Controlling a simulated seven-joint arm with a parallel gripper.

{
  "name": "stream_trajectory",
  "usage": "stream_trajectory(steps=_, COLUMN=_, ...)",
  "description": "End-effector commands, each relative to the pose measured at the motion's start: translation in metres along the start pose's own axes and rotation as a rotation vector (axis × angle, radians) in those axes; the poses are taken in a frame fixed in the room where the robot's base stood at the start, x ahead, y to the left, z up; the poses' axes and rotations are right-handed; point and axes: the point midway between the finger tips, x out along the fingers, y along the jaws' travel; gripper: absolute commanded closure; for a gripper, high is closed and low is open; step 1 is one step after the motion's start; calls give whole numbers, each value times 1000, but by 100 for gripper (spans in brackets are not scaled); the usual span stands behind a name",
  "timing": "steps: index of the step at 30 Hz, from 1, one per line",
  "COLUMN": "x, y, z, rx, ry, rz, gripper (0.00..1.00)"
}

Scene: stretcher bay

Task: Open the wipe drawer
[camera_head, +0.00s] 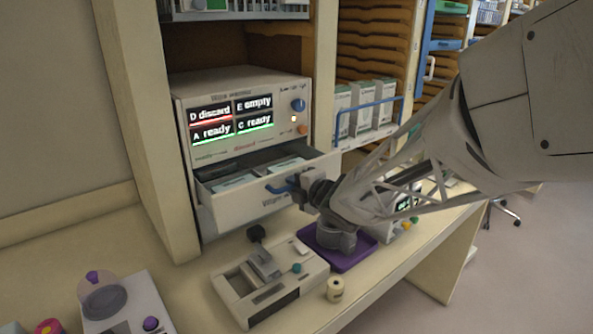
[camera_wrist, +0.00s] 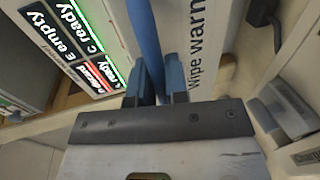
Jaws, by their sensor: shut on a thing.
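The wipe warmer (camera_head: 240,90) is a white cabinet on the shelf, with a lit panel reading D discard, E empty, A ready and C ready. Its wipe drawer (camera_head: 232,208) stands pulled out at the bottom, and pale packs (camera_head: 235,182) show inside. A blue bar handle (camera_head: 283,189) crosses the drawer front; in the wrist view the blue handle (camera_wrist: 146,40) runs between the fingers. My gripper (camera_wrist: 157,88) is shut on this handle. In the head view my gripper (camera_head: 305,187) reaches the drawer front from the right and hides part of it.
Below the drawer, a beige device (camera_head: 225,285) with a lever stands on the counter, beside a purple tray (camera_head: 350,262) under my arm. A small jar (camera_head: 335,290) stands near the counter's front edge. White boxes (camera_head: 362,105) sit behind a blue rail at right.

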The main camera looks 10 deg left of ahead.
Motion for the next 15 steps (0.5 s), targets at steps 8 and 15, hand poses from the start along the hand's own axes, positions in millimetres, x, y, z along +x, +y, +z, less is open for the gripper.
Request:
stream_trajectory(steps=8, x=-58, y=-12, z=1, rx=0, ry=-3, rz=1, gripper=100)
stream_trajectory(steps=15, x=-107, y=-22, z=1, rx=0, ry=-3, rz=1, gripper=100)
